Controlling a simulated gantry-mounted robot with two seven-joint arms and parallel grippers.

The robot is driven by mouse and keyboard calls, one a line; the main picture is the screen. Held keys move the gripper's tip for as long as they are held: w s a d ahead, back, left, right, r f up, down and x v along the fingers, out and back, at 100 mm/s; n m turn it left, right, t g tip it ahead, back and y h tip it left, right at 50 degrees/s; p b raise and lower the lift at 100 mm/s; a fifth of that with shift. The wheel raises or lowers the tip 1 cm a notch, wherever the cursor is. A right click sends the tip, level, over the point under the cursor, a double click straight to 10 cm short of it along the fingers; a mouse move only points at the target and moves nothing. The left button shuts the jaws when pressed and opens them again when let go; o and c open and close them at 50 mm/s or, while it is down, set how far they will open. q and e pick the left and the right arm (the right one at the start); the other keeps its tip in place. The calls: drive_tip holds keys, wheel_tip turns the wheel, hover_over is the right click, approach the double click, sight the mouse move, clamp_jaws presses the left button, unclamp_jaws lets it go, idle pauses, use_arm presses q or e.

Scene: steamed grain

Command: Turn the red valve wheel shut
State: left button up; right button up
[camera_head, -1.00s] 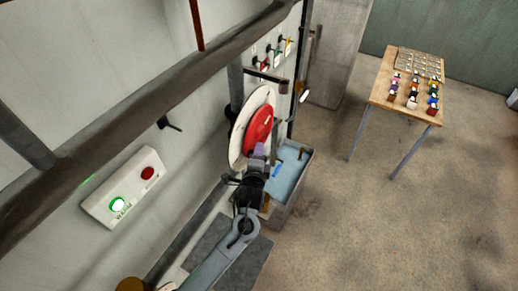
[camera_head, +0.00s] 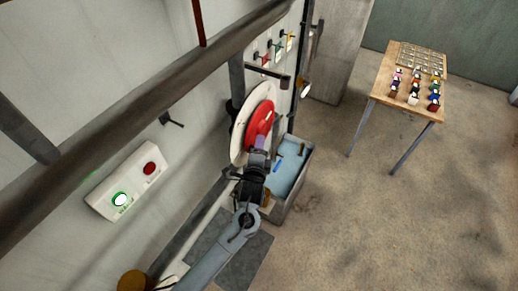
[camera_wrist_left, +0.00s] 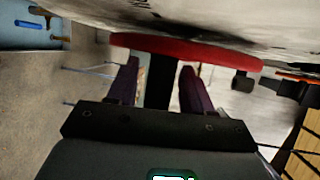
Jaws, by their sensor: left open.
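The red valve wheel (camera_head: 262,117) stands upright in front of a round white disc (camera_head: 240,130) on the wall panel. In the left wrist view the wheel (camera_wrist_left: 215,55) shows edge-on as a red band just past the fingertips. My left gripper (camera_head: 259,144) is open at the wheel's lower near side, its purple fingers overlapping the rim in the head view. In the left wrist view the fingers (camera_wrist_left: 160,75) are apart, with a dark bar between them. I cannot tell whether they touch the wheel. My right gripper is not in view.
A blue-bottomed basin (camera_head: 288,172) stands below the wheel. A thick pipe (camera_head: 150,95) crosses the head view. A panel with a lit green button (camera_head: 120,199) and a red button (camera_head: 149,168) is on the wall. A wooden table (camera_head: 418,103) with small items stands at the back right.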

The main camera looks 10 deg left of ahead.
use_arm(q)
drive_tip(key=shift+s, duration=0.1)
drive_tip(key=s+r+b, duration=0.1)
drive_tip(key=s, duration=0.9)
drive_tip(key=shift+s+r, duration=0.25)
drive_tip(key=shift+r, duration=0.15)
